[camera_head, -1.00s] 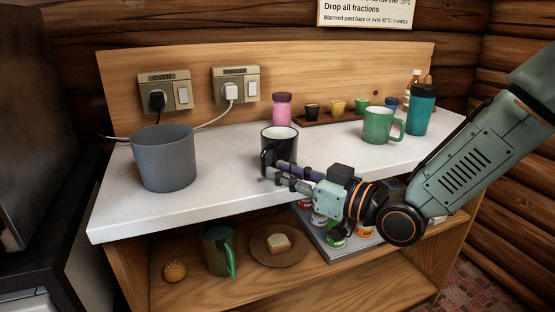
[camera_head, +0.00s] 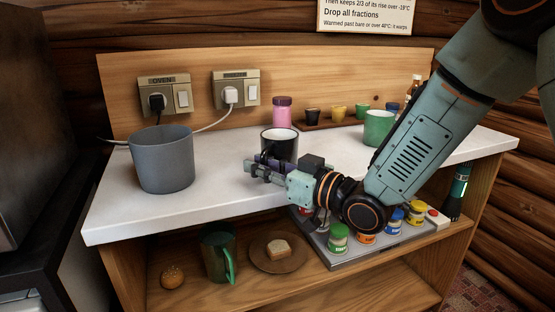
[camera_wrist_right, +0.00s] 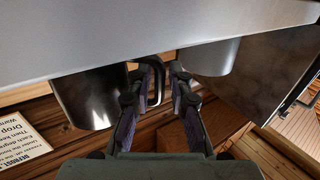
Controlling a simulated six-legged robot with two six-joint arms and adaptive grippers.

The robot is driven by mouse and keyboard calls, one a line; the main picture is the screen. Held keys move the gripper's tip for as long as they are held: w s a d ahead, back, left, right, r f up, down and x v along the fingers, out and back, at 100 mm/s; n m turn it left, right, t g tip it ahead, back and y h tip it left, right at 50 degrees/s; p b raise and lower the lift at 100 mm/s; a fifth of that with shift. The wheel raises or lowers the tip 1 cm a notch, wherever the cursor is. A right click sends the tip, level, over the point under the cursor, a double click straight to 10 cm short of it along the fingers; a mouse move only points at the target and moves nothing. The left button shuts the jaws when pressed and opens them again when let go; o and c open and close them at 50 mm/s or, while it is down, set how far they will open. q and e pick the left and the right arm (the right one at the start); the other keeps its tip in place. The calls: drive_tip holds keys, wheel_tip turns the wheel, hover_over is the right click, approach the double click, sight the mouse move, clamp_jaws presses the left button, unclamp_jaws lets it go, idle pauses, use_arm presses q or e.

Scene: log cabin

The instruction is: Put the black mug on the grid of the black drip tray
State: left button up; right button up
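The black mug (camera_head: 279,144) with a pale inside stands upright on the white counter, and it also shows in the right wrist view (camera_wrist_right: 90,98). My right gripper (camera_head: 250,168) is in front of the mug, its fingers pointing left across the mug's lower front. In the wrist view my right gripper (camera_wrist_right: 164,78) has its fingers apart, with the mug's dark handle (camera_wrist_right: 156,85) at the gap between them, close to one finger. I cannot tell whether they touch. I see no black drip tray with a grid. My left gripper is not in view.
A grey pot (camera_head: 162,160) stands left of the mug. A pink jar (camera_head: 282,112), small cups and a green mug (camera_head: 379,127) stand behind and right. The shelf below holds a dark green mug (camera_head: 217,255), a plate with bread and a grey tray (camera_head: 330,260) of jars.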

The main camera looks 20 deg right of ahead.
clamp_jaws()
idle(0.7)
